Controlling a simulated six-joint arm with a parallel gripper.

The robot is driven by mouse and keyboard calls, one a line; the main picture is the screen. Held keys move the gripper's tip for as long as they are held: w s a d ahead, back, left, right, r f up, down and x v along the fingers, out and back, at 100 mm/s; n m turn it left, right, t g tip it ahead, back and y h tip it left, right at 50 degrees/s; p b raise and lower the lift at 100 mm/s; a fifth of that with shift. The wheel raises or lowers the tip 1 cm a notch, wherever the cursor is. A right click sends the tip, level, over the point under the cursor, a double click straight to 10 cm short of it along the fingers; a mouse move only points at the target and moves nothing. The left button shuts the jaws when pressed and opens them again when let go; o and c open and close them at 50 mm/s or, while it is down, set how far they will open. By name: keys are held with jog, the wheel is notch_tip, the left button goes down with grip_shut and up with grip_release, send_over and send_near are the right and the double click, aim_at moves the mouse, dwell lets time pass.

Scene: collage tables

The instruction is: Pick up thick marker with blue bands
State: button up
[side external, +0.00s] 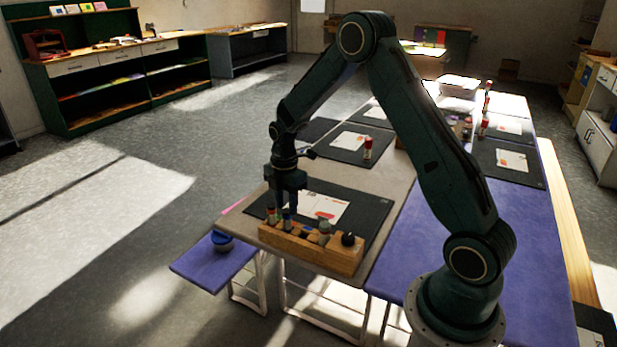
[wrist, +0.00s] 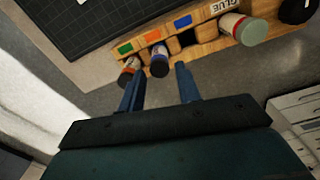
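The thick marker with blue bands (side external: 287,221) stands upright in a slot of the wooden holder (side external: 312,250), near its left end. In the wrist view the marker (wrist: 160,62) shows a dark blue top and lies ahead between my two fingers. My gripper (side external: 286,204) points down above the left part of the holder. In the wrist view my gripper (wrist: 159,78) is open, with a wide gap between the fingers and nothing held. Whether a finger touches the marker cannot be told.
A red-orange marker (wrist: 129,67) stands close beside the blue one. A slot (wrist: 188,39) on the other side looks empty. A glue stick (side external: 324,232) and a black round item (side external: 348,240) occupy the right end. A black mat (side external: 370,215) lies behind.

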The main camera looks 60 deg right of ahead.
aim_at(287, 211)
jog(key=shift+f, duration=1.95)
jog(key=shift+c, duration=0.2)
jog(key=c, duration=0.7)
